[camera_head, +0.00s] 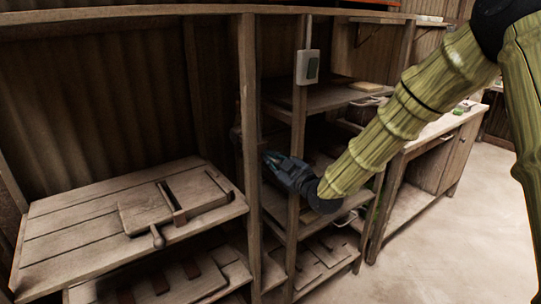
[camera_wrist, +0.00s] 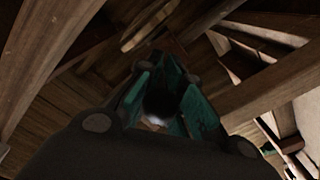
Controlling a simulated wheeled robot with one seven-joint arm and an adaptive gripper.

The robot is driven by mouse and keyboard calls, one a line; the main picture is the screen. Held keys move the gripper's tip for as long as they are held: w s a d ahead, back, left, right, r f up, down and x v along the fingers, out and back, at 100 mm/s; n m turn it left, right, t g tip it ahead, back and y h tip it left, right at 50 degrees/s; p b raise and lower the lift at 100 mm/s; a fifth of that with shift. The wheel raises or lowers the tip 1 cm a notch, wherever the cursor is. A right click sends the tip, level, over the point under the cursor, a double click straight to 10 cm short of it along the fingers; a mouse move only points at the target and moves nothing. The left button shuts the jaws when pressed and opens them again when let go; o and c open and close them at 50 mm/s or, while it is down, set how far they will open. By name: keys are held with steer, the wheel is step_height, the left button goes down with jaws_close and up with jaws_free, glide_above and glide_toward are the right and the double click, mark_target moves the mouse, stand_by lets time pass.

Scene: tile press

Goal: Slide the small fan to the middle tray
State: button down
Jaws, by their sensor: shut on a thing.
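My gripper (camera_head: 268,157), with dark body and teal fingers, reaches into the wooden shelf rack beside an upright post. In the wrist view, its fingers (camera_wrist: 165,100) stand around a small dark thing (camera_wrist: 158,98) with a pale patch below it. The gripper is shut on this thing; it is too dark to tell whether it is the small fan. No fan shows clearly elsewhere. Wooden tray-like shelves (camera_head: 325,262) with light handles are stacked in the rack behind and below my gripper. I cannot tell which is the middle tray.
Upright posts (camera_head: 248,120) stand close on the gripper's left and right. A wooden bench (camera_head: 75,225) at left bears a board with a knob handle (camera_head: 157,238). A pale box (camera_head: 308,67) hangs on a post. A counter (camera_head: 440,125) stands at right; the floor there is clear.

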steer(key=shift+s+d+f+b, duration=0.15)
steer(key=shift+f+b, duration=0.45)
steer(key=shift+f, duration=1.15)
steer(key=c, duration=1.7)
jaws_free()
steer(key=shift+c, duration=0.2)
steer(key=shift+o, duration=1)
steer(key=shift+s+d+r, duration=0.15)
steer(key=shift+d+r, duration=0.05)
steer(key=shift+r, duration=0.1)
steer(key=shift+a, duration=0.2)
steer(key=v, duration=1.2)
steer(key=shift+d, duration=0.15)
